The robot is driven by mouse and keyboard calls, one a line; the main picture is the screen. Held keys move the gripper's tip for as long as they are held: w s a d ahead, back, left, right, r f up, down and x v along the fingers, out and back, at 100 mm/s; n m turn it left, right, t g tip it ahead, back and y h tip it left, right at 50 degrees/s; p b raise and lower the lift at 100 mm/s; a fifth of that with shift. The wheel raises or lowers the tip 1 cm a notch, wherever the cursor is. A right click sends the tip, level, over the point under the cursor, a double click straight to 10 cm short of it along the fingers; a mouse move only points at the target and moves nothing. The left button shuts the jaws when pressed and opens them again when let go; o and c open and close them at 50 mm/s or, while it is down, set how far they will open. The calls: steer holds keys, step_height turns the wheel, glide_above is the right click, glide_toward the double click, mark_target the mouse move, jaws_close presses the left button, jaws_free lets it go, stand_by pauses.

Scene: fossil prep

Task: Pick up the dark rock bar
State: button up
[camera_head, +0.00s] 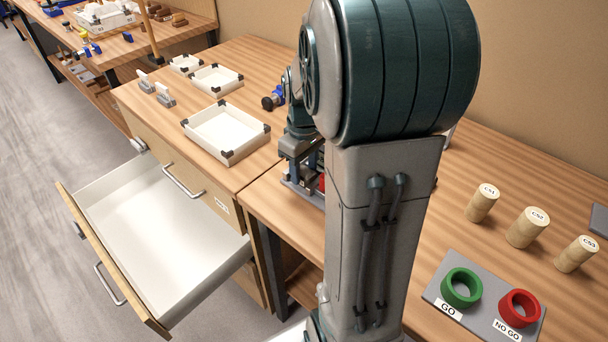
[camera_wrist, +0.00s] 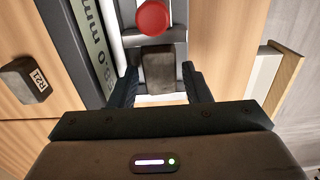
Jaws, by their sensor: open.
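In the wrist view, a dark grey-brown rock bar (camera_wrist: 159,70) sits in a grey fixture (camera_wrist: 187,24), just below a round red knob (camera_wrist: 152,18). My gripper (camera_wrist: 160,90) is open, with one dark finger on each side of the bar's near end. I cannot tell whether the fingers touch it. Another dark block (camera_wrist: 24,82), labelled R21, lies on the wood to the left. In the head view my arm hides the bar and most of the fixture.
A pale plate marked "mm" (camera_wrist: 92,45) stands close left of the fixture. In the head view, an open empty drawer (camera_head: 150,235) juts out at left. White trays (camera_head: 224,130) stand behind it. Labelled cylinders (camera_head: 527,228) and a GO/NO GO gauge (camera_head: 478,325) are at right.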

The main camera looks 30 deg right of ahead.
steer(key=shift+f, duration=0.55)
steer(key=c, duration=0.9)
